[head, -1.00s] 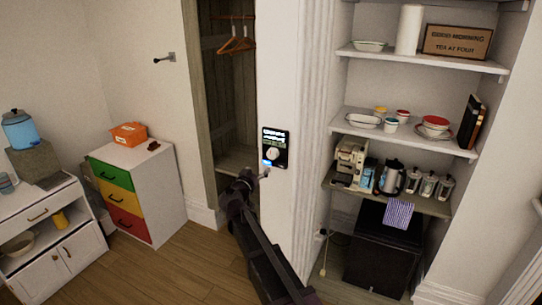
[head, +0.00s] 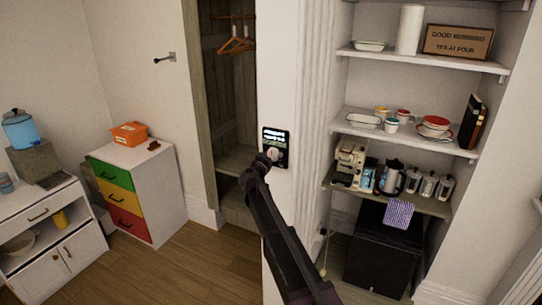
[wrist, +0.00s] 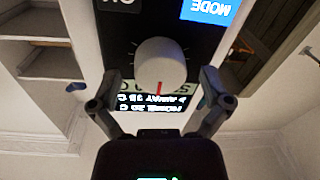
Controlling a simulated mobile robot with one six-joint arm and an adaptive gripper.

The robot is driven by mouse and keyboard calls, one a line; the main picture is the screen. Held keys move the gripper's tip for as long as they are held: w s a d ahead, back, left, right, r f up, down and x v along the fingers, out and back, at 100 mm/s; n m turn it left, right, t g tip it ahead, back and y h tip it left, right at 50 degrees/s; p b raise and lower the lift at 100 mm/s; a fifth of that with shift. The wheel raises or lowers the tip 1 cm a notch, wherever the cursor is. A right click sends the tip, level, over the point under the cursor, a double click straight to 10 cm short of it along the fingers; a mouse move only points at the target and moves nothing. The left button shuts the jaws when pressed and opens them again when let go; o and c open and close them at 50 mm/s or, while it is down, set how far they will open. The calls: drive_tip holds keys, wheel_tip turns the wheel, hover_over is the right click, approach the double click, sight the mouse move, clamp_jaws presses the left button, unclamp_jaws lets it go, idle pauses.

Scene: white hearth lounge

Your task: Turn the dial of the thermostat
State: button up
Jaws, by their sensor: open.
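The thermostat (head: 283,136) is a black panel on the white wall post, with a small screen at its top. Its round white dial (wrist: 160,66) shows large in the wrist view, with a red mark at the edge nearest the screen. A blue MODE button (wrist: 210,9) is beside it. My gripper (head: 265,158) is at the thermostat's lower left and hides part of it in the head view. In the wrist view my gripper (wrist: 161,88) is open, with one finger on each side of the dial and gaps between fingers and dial.
Right of the post are shelves (head: 400,118) with dishes, jars and a coffee machine (head: 350,163). Left is an open closet (head: 232,100) with hangers. A coloured drawer unit (head: 160,190) stands farther left. The wooden floor (head: 195,265) between is clear.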

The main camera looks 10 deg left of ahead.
drive_tip(key=shift+c, duration=0.3)
drive_tip(key=c, duration=1.1)
drive_tip(key=shift+n, duration=0.5)
drive_tip(key=n, duration=0.2)
drive_tip(key=shift+w+n, duration=0.1)
drive_tip(key=shift+n, duration=0.3)
drive_tip(key=n, duration=0.3)
drive_tip(key=shift+a+p, duration=0.1)
drive_tip(key=shift+p, duration=0.25)
drive_tip(key=n, duration=0.7)
drive_tip(key=shift+g, duration=0.4)
drive_tip(key=shift+w, duration=0.1)
drive_tip(key=shift+a, duration=0.1)
